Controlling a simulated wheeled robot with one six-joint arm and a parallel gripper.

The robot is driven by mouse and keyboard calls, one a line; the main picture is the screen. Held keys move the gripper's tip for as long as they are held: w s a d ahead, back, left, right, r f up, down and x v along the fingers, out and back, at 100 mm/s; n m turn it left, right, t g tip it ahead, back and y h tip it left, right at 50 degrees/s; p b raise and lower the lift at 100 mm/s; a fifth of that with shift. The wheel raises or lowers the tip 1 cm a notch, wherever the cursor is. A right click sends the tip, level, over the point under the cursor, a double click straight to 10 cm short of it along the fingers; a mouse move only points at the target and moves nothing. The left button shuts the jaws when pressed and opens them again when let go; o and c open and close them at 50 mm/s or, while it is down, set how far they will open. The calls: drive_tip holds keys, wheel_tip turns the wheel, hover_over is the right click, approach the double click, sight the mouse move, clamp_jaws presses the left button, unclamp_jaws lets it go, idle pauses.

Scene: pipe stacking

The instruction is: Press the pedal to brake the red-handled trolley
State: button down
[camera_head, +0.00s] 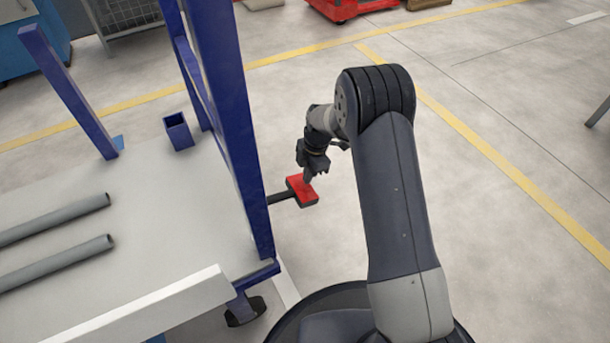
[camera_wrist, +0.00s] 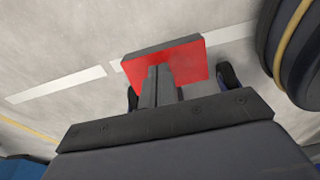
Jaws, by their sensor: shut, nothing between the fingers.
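The red pedal (camera_head: 303,191) sticks out on a dark bar from the right side of the trolley frame (camera_head: 225,110), low near the floor. My gripper (camera_head: 308,178) points down at the pedal, with its fingertips over the red face. In the wrist view the red pedal (camera_wrist: 190,65) lies right behind the shut fingers (camera_wrist: 158,80), which hide its middle. The fingertips look to be at or very close to the pedal surface; I cannot tell whether they touch. Nothing is held. A red handle is not clearly visible on the trolley.
Two grey pipes (camera_head: 55,262) lie on the trolley's light deck (camera_head: 150,225) at the left. A blue upright post (camera_head: 70,95) and a caster (camera_head: 244,311) belong to the trolley. Open floor with yellow lines (camera_head: 490,160) lies to the right. A red object (camera_head: 345,8) stands far back.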

drive_tip(key=shift+d+f+b, duration=0.1)
drive_tip(key=shift+f+b, duration=0.25)
drive_tip(key=shift+f, duration=0.8)
